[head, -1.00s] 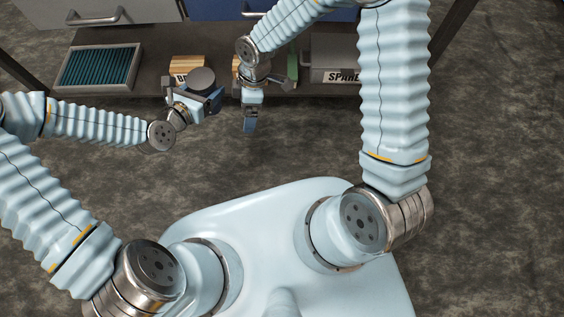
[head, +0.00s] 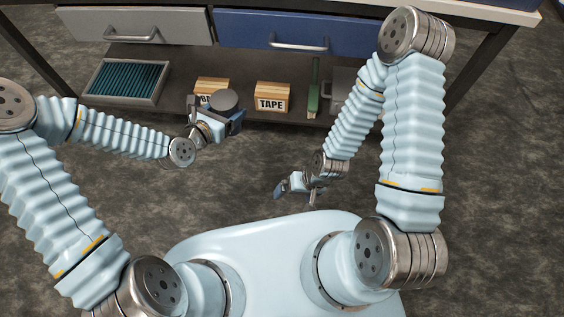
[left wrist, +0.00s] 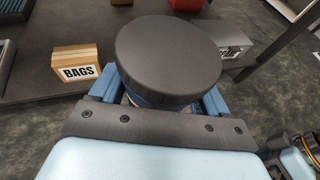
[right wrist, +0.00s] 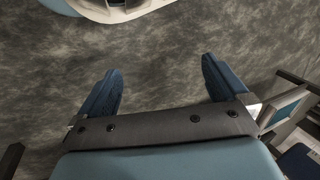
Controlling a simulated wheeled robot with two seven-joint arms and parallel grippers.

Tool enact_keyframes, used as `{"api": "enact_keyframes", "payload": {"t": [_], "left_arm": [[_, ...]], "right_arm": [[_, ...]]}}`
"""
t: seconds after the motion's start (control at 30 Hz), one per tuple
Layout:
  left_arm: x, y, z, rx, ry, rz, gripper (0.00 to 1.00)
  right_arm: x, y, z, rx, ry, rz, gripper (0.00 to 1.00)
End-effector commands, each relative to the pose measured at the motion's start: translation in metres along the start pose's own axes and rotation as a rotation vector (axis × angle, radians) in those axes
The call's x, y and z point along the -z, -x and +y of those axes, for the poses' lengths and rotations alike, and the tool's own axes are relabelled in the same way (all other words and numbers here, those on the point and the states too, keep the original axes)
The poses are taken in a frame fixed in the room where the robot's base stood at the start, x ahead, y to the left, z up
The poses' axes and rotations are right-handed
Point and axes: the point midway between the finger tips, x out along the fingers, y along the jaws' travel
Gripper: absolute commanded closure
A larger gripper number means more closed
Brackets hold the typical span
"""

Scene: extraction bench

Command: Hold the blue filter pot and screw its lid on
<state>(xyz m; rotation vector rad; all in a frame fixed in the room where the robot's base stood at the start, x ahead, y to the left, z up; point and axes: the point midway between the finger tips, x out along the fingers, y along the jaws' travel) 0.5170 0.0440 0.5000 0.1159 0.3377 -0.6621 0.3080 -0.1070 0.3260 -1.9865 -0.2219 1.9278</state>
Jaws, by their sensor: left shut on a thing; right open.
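My left gripper (head: 216,119) is shut on the blue filter pot, in front of the low shelf. In the left wrist view a wide, dark grey round lid (left wrist: 168,55) covers the pot's top; only a sliver of the pot (left wrist: 150,101) shows under it, between the blue fingers. The lid also shows in the head view (head: 223,100). It looks level on the pot; I cannot tell how tightly it sits. My right gripper (head: 295,187) is open, apart from the pot, lower and to the right, near my base. In the right wrist view its fingers (right wrist: 160,86) are empty.
The shelf holds a tray with teal ribs (head: 127,82), a bags box (left wrist: 78,66), a tape box (head: 272,97), a green thing (head: 314,90) and a grey box. Drawers (head: 285,32) hang above. The floor between shelf and base is clear.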

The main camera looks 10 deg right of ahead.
Motion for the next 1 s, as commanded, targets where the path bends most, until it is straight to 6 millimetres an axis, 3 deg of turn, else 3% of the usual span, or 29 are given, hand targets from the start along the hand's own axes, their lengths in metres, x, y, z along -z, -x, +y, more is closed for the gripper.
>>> {"api": "enact_keyframes", "payload": {"t": [0.23, 0.5, 0.83, 1.0], "left_arm": [[-0.022, -0.011, 0.012, -0.259, 0.095, -0.003, 1.00], [-0.018, 0.004, 0.028, -0.585, 0.213, 0.001, 1.00], [-0.017, 0.009, 0.031, -0.630, 0.229, -0.002, 1.00], [-0.017, 0.009, 0.031, -0.630, 0.229, -0.002, 1.00]], "right_arm": [[0.000, 0.000, 0.000, 0.000, 0.002, 0.000, 0.00], [0.000, 0.000, 0.000, 0.000, 0.003, 0.000, 0.00], [0.000, 0.000, 0.000, 0.000, 0.003, 0.000, 0.00], [0.001, 0.000, 0.000, 0.000, 0.003, 0.000, 0.24]]}}
